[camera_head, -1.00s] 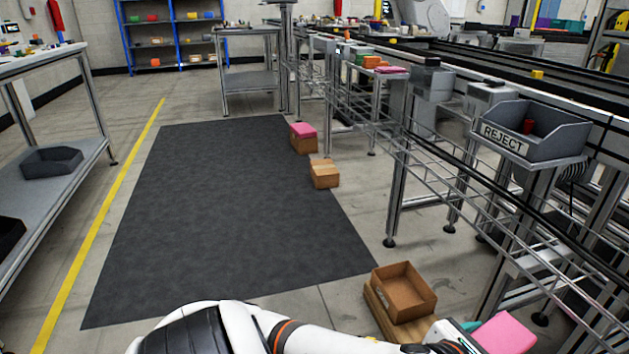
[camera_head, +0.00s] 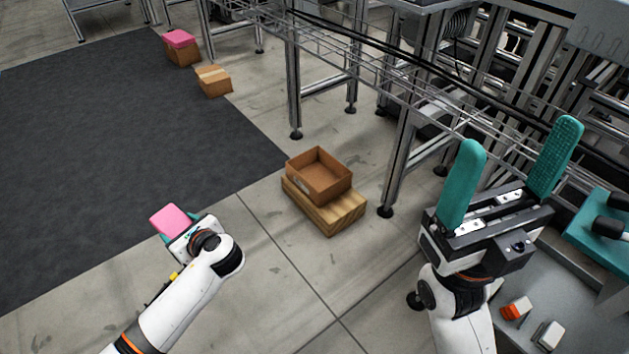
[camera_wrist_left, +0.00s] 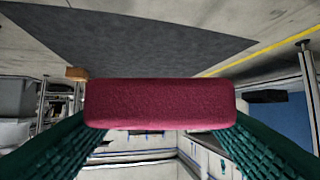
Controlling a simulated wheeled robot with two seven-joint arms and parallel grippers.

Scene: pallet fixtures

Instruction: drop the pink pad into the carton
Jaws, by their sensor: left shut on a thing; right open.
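The pink pad (camera_head: 171,220) is held in my left gripper (camera_head: 178,226), above the floor near the edge of the dark mat. In the left wrist view the pad (camera_wrist_left: 160,104) spans between the two green fingers. The open, empty-looking carton (camera_head: 319,188) sits on a wooden block (camera_head: 325,217) on the floor, to the right of my left gripper and apart from it. My right gripper (camera_head: 510,165) is open and empty, raised at the right of the head view, with its green fingers wide apart.
A steel-framed conveyor (camera_head: 401,145) with wire rails stands behind and right of the carton. Another closed box (camera_head: 214,82) and a box with a pink top (camera_head: 181,50) stand by the dark mat (camera_head: 110,150). Bare floor lies between my left gripper and the carton.

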